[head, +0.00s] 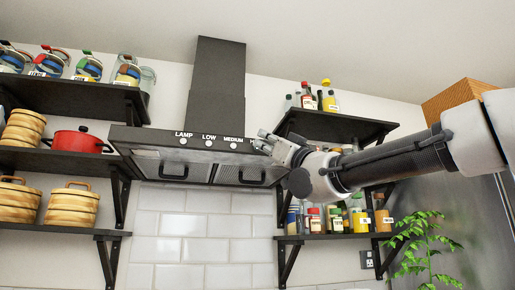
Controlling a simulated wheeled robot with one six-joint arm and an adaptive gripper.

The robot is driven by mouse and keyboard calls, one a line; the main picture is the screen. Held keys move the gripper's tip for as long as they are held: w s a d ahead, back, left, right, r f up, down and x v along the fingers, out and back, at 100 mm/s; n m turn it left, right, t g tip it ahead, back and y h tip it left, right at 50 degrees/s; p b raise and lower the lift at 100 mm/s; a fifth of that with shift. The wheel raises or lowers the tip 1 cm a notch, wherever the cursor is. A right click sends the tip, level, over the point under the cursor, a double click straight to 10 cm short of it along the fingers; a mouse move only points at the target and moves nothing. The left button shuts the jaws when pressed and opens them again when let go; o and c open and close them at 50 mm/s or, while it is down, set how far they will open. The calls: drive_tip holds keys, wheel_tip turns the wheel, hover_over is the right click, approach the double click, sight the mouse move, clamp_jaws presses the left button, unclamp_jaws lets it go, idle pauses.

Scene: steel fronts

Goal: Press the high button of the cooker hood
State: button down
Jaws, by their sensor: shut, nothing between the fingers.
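The dark cooker hood (217,90) hangs on the back wall, with its control strip along the front edge. Round white buttons sit under the labels LAMP, LOW and MEDIUM, with the lamp button (183,142), low button (209,144) and medium button (233,145) in view. Just right of MEDIUM only the start of another label, an H, shows. The high button itself is hidden behind my gripper. My gripper (261,140) is shut and empty, its tips at the right end of the strip. I cannot tell whether they touch the hood.
Shelves flank the hood. The left ones hold jars, a red pot (77,141) and stacked wooden containers (72,206). The right ones hold bottles (329,101) and spice jars, partly behind my arm. A green plant (425,245) stands lower right. Tiled wall (205,225) below the hood is clear.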

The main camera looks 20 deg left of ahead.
drive_tip(key=shift+w+a, duration=0.2)
drive_tip(key=shift+w, duration=0.15)
idle(0.6)
drive_tip(key=shift+s+d, duration=0.45)
drive_tip(key=shift+s, duration=0.3)
drive_tip(key=s+d, duration=0.2)
drive_tip(key=s, duration=0.1)
drive_tip(key=s+d, duration=0.1)
drive_tip(key=s, duration=0.1)
idle(0.7)
